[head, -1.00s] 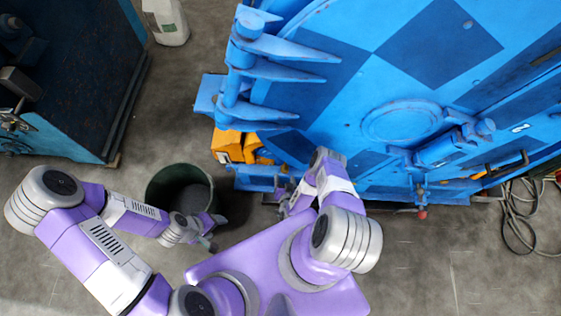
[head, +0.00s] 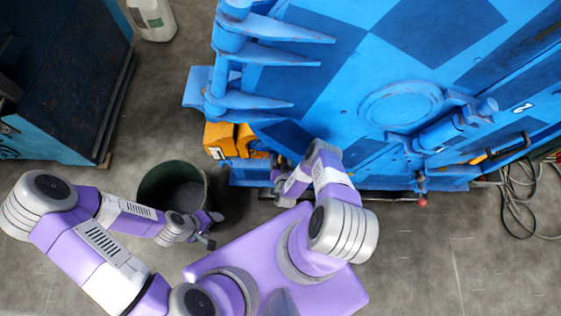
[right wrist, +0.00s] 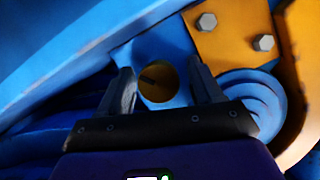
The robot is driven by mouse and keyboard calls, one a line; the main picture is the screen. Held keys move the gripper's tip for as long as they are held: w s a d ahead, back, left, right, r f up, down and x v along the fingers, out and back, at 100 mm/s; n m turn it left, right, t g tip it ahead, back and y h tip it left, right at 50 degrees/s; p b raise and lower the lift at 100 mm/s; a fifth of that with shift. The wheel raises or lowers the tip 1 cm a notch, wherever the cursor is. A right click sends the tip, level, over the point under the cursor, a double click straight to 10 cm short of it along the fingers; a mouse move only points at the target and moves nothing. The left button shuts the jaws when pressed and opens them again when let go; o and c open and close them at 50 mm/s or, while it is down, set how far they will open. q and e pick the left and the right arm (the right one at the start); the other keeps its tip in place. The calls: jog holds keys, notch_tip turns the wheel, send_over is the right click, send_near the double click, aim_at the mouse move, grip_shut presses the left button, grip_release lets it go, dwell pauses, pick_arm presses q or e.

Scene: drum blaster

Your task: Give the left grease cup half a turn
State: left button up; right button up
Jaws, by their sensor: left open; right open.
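A round brass-coloured cap with a dark slot, which looks like a grease cup (right wrist: 157,81), sits on the blue machine in the right wrist view. My right gripper (right wrist: 163,88) is open, with one finger on each side of the cap in the picture. Dark gaps show beside the cap, and I cannot tell how far in front of it the fingertips are. In the head view my right gripper (head: 283,192) is low at the machine's lower front edge, and the cup is hidden there. My left gripper (head: 210,230) is open and empty, beside the dark bucket.
The big blue machine (head: 330,55) fills the upper right. An orange bracket (right wrist: 232,32) with bolts and a blue ringed part (right wrist: 250,112) lie close right of the cap. A dark green bucket (head: 150,187) stands on the floor. Cables (head: 520,200) lie at right.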

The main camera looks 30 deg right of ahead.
jog(key=shift+c, duration=0.3)
jog(key=c, duration=0.9)
jog(key=m+t+y, duration=0.1)
jog(key=m, duration=0.2)
jog(key=shift+s+f+m+t+y, duration=0.1)
jog(key=shift+m+t+y, duration=0.85)
jog(key=shift+m, duration=0.75)
